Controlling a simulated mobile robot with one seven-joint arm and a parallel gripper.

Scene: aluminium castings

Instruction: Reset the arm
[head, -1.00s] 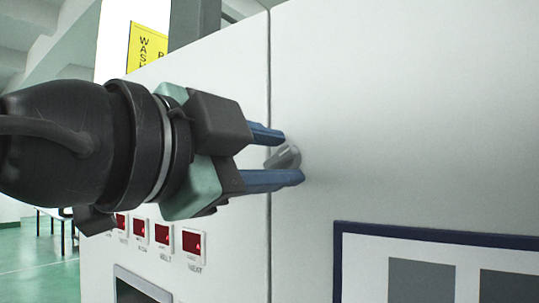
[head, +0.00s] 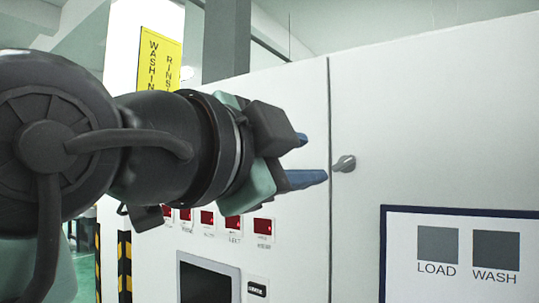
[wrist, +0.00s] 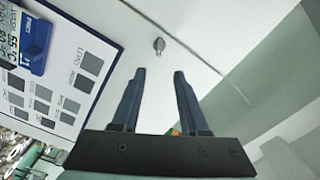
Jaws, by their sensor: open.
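My gripper (head: 312,159) is open and empty, its two blue fingers pointing at the white cabinet front. It is just left of a small grey knob (head: 344,163) beside the cabinet's vertical seam, with a gap between fingertips and knob. In the wrist view, my gripper (wrist: 159,72) shows both fingers spread apart with nothing between them. The knob also shows in the wrist view (wrist: 159,45), ahead of the fingertips and clear of them.
The white cabinet (head: 430,130) fills the right side. Red displays (head: 262,226) and a dark screen (head: 207,282) sit below my gripper. A framed panel (head: 460,262) marked LOAD and WASH is at lower right. A yellow sign (head: 158,65) hangs behind.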

